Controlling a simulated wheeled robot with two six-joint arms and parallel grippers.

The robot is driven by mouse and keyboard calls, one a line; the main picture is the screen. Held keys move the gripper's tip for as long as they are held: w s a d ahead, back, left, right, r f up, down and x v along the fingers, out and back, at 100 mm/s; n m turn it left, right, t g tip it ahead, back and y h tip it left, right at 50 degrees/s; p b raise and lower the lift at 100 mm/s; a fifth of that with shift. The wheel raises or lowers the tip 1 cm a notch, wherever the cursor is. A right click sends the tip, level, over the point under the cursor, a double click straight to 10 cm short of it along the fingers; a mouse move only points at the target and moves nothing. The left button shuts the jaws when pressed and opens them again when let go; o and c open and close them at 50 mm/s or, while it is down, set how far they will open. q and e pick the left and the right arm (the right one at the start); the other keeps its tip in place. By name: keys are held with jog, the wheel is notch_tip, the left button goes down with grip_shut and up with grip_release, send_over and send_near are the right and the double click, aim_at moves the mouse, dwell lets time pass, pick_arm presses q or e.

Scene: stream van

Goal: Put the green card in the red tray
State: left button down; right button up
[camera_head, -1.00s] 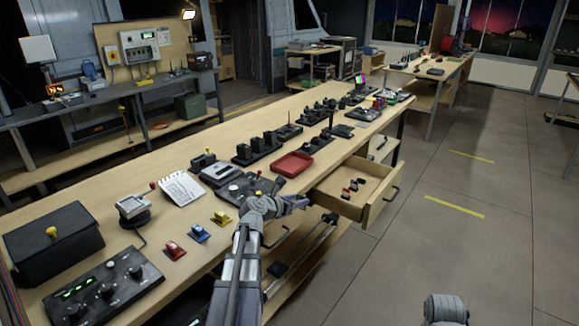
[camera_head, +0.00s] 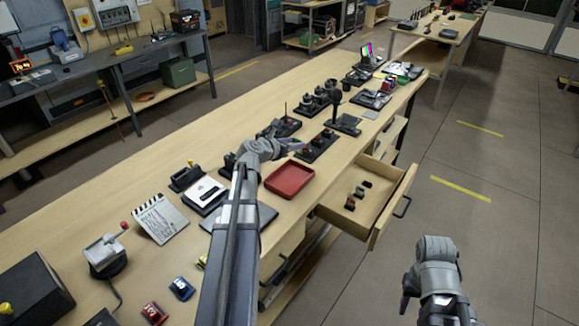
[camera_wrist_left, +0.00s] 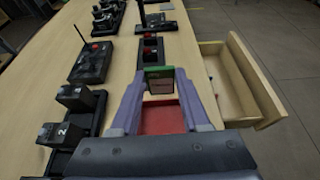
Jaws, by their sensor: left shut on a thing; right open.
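The red tray (camera_head: 289,180) lies on the long wooden bench near its front edge, left of the open drawer. My left gripper (camera_head: 290,147) is just behind and above the tray in the head view. In the left wrist view its purple fingers are shut on a small upright piece with a green top, the green card (camera_wrist_left: 158,71). The red tray (camera_wrist_left: 162,119) shows below and between the fingers. The card cannot be made out in the head view. My right gripper (camera_head: 408,292) is open, low over the floor right of the bench, away from the tray.
An open drawer (camera_head: 376,213) with several small dark pieces juts out from the bench. Black racks (camera_head: 317,148) and a dark stand (camera_head: 344,122) are close behind the gripper. A notepad (camera_head: 160,218) and other devices fill the left side.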

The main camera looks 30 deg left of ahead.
pick_arm(q)
jog(key=b, duration=1)
send_over(293, 177)
notch_tip(293, 177, down, 10)
jog(key=shift+r, duration=0.15)
jog(key=shift+s, duration=0.1)
jog(key=shift+f+b, duration=0.2)
jog(key=shift+b, duration=0.1)
jog(key=shift+c, duration=1.9)
grip_release()
jog(key=shift+r, duration=0.1)
